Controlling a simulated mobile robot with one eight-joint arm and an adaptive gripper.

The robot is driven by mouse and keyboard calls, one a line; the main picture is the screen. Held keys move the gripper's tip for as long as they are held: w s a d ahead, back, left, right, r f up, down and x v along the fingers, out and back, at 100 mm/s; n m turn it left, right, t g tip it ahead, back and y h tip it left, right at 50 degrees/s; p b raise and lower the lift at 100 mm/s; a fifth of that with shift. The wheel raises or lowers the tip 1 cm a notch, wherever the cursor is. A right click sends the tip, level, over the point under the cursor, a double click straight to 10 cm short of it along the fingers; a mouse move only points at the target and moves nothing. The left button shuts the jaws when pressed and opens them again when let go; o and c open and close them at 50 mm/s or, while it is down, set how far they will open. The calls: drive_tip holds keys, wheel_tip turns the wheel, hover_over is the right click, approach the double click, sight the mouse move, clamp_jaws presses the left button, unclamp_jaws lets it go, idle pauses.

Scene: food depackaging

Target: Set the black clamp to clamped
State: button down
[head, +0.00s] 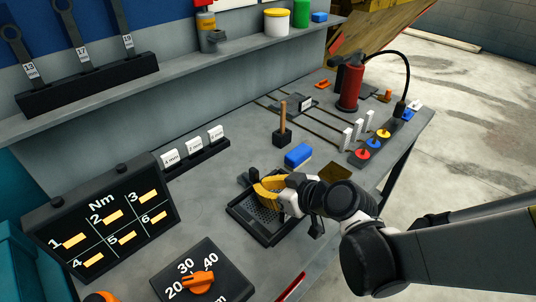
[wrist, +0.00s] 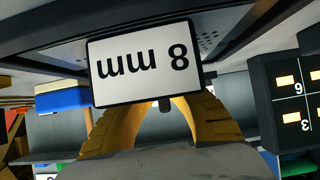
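My gripper (head: 268,188) has yellow fingers and is over the back part of a black perforated tray (head: 246,223) on the grey bench. A small dark piece (head: 243,180) shows just left of the fingers; it may be part of the black clamp, but I cannot tell for sure. In the wrist view, which is upside down, a white "8 mm" label (wrist: 143,60) covers my fingertips. The yellow fingers arch up behind it with a gap between them. I cannot see whether they touch or hold anything.
A blue block (head: 298,155) and a black block with a wooden handle (head: 282,130) stand behind my gripper. An "Nm" panel (head: 103,222) is at left and a dial box with an orange knob (head: 198,282) in front. White-labelled holders (head: 193,155) line the back left.

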drive_tip(key=shift+d+r, duration=0.1)
drive_tip(key=v, duration=1.2)
drive_tip(key=shift+s, duration=0.1)
drive_tip(key=d+m+h, duration=0.1)
drive_tip(key=d, duration=0.1)
drive_tip(key=s+d+f+m+h, duration=0.1)
drive_tip(key=d+m+h, duration=0.1)
drive_tip(key=s+d+f+m+h, duration=0.1)
drive_tip(key=d, duration=0.2)
drive_tip(key=shift+d+f+m+h, duration=0.1)
drive_tip(key=shift+f+m+h, duration=0.1)
drive_tip(key=shift+m+h, duration=0.15)
drive_tip(key=s+d+r+m+h, duration=0.1)
drive_tip(key=d+m+h, duration=0.3)
drive_tip(key=d, duration=0.4)
drive_tip(key=shift+s+d+m, duration=0.35)
drive_tip(key=shift+s+m, duration=0.2)
drive_tip(key=shift+s, duration=0.25)
